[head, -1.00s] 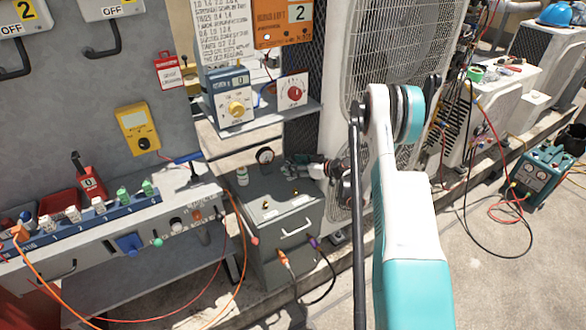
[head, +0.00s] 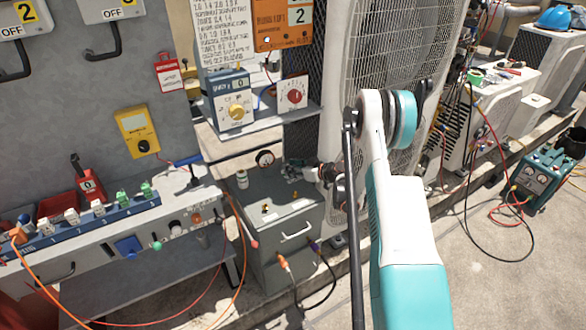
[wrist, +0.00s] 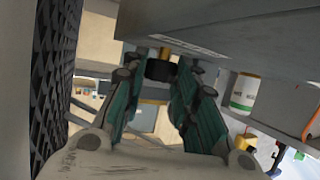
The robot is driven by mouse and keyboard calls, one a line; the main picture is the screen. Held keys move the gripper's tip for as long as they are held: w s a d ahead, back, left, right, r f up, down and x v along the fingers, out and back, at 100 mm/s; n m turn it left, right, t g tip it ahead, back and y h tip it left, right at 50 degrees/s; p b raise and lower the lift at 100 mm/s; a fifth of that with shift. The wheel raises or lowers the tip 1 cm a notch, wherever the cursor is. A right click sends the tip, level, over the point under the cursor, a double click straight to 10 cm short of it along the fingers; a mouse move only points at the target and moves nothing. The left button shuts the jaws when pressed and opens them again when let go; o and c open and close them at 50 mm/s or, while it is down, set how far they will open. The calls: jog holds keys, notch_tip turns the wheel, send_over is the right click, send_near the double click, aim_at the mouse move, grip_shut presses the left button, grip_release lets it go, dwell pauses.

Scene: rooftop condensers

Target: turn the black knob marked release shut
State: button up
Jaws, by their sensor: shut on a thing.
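In the wrist view, a black knob (wrist: 160,70) on a brass stem sits between the tips of my gripper (wrist: 157,76). The teal fingers reach it from both sides, and the gripper is shut on it. The knob's marking is not readable. In the head view, my gripper (head: 300,164) is small and dark at the back right edge of a grey metal box (head: 262,247). The knob itself cannot be made out there.
A white bottle (wrist: 243,92) stands close beside the fingers. A pressure gauge (head: 265,158) is left of the gripper. A shelf with a yellow-dial box (head: 232,98) and a red dial (head: 293,93) overhangs it. A tall grille (head: 372,50) is close on the right.

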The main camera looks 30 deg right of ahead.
jog(key=shift+a+m+h, duration=0.1)
jog(key=shift+m+h, duration=0.4)
jog(key=shift+t, duration=0.3)
jog(key=o, duration=1)
jog(key=shift+o, duration=0.2)
jog(key=v, duration=1.2)
jog(key=shift+r, duration=0.1)
